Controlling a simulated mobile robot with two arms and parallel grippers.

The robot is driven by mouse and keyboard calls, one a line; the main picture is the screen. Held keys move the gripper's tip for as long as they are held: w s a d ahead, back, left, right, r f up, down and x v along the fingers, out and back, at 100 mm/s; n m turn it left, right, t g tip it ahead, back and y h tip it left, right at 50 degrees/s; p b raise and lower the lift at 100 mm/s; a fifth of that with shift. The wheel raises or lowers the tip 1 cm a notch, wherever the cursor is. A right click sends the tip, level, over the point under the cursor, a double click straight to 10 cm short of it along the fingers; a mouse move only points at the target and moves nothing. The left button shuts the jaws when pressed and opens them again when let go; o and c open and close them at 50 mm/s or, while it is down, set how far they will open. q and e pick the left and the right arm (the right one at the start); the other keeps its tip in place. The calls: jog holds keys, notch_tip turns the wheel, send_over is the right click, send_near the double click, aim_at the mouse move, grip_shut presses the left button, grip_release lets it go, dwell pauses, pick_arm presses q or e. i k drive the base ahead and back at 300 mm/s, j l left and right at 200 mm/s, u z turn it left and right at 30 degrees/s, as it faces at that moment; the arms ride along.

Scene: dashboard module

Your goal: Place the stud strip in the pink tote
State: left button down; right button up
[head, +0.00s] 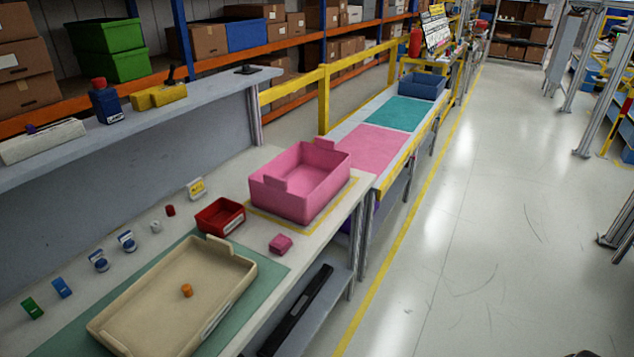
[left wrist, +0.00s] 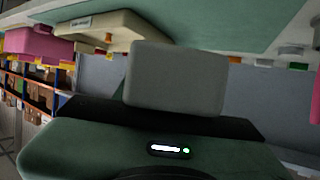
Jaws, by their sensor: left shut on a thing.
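The pink tote (head: 305,178) stands open and looks empty on the bench, inside a yellow outline. It also shows at the upper left of the left wrist view (left wrist: 38,42), where the scene appears upside down. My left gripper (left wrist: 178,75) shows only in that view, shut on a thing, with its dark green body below. A plain grey block fills the middle; I cannot tell whether it is a finger or the held thing. The stud strip cannot be made out for certain in either view. My right gripper is in neither view.
A beige tray (head: 135,318) with an orange knob (head: 186,290) lies on the green mat. A red bin (head: 220,216) and small pink block (head: 280,243) are near the tote. Small parts line the bench's back. A shelf (head: 150,110) runs above it. Open floor lies right.

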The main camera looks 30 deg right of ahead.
aim_at(303, 174)
jog(key=i+l+u, duration=0.15)
jog(key=l, duration=0.6)
jog(key=i+l+u, duration=0.2)
jog(key=l, duration=0.55)
jog(key=i+l+u, duration=0.15)
jog(key=l, duration=0.6)
jog(key=l+u, duration=0.2)
jog(key=l, duration=0.55)
